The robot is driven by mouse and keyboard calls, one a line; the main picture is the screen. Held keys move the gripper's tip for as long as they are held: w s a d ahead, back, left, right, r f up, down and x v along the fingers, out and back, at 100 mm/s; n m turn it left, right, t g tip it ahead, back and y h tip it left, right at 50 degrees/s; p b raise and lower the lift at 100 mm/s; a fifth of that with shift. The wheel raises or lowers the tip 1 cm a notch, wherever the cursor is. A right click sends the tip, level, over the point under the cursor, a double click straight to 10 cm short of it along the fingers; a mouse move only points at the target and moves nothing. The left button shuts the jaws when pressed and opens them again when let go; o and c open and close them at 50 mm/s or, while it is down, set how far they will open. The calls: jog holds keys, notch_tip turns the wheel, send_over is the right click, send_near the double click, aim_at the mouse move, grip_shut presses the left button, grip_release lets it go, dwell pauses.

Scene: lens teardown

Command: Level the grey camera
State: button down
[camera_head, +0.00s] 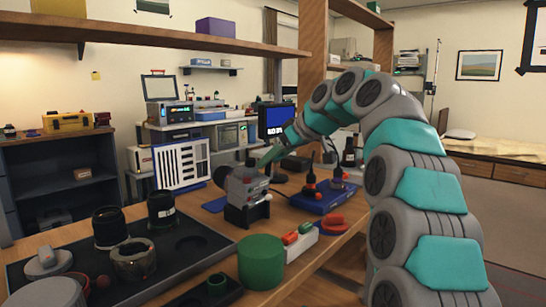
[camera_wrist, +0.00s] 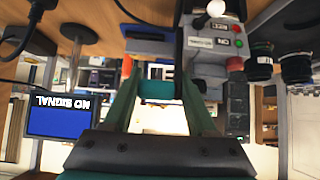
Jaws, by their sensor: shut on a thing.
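The grey camera (camera_head: 244,187) is on a black stand (camera_head: 240,215) on the bench; its body looks slightly tilted in the head view, though the exact angle is hard to tell. My gripper (camera_head: 266,157) reaches it from the right at its upper side and is shut on it. The exact contact is partly hidden.
A dark tray (camera_head: 190,250) with black lens barrels (camera_head: 110,227) lies to the left. A green cylinder (camera_head: 261,262) stands in front. A blue box (camera_head: 325,197) with red-topped parts is at the right. A white slotted panel (camera_head: 181,164) stands behind.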

jog(key=shift+w+d+f+h+p, duration=0.2)
jog(key=shift+w+h+p, duration=0.2)
jog(key=shift+w+p, duration=0.1)
dwell(0.7)
jog(key=c, duration=0.6)
grip_release()
jog(key=shift+g, duration=0.3)
jog(key=shift+o, duration=0.7)
jog(key=shift+d, duration=0.1)
jog(key=shift+o, duration=0.5)
jog(key=shift+s+a+r, duration=0.1)
jog(key=shift+s+a, duration=0.05)
jog(key=shift+a, duration=0.2)
jog(key=p+v, duration=0.1)
jog(key=v, duration=0.6)
jog(key=shift+s+d+r, duration=0.15)
jog(key=shift+d+r, duration=0.05)
jog(key=shift+d, duration=0.05)
